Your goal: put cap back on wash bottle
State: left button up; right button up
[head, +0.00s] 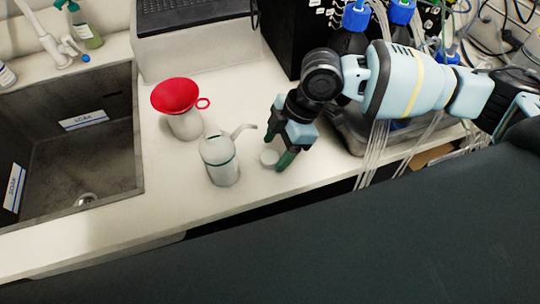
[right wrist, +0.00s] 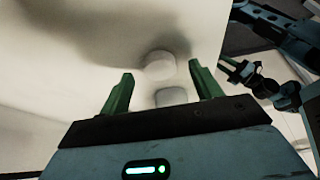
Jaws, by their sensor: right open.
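The wash bottle (head: 221,165) is a white bottle with a thin curved spout, upright on the bench in the head view. A small round white cap (head: 269,157) lies on the bench to its right. My right gripper (head: 278,146) is open and points down at the cap, apart from the bottle. In the right wrist view, a pale round piece, seemingly the cap (right wrist: 160,66), shows between the open fingers, with no visible grip. A greyish pale shape lies just below it; I cannot tell what it is. My left gripper (right wrist: 234,70) seems to show small at the upper right there, its opening unclear.
A red funnel (head: 176,95) sits in a white container (head: 186,124) behind the wash bottle. A dark sink (head: 110,145) is at the left. Blue-capped bottles (head: 356,17) and tubing crowd the back right. The bench (head: 190,205) in front of the bottle is clear.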

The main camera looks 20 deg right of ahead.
jog(key=shift+a+f, duration=0.3)
jog(key=shift+f, duration=0.35)
jog(key=c, duration=1)
jog(key=shift+c, duration=0.2)
jog(key=shift+r, duration=0.55)
notch_tip(320, 180, up, 2)
jog(key=shift+r, duration=0.2)
jog(key=s+a+r, duration=0.1)
jog(key=s+a, duration=0.2)
jog(key=s, duration=1.2)
jog(key=shift+s+r+p, duration=0.25)
jog(key=shift+s+p, duration=0.1)
jog(key=shift+p, duration=0.05)
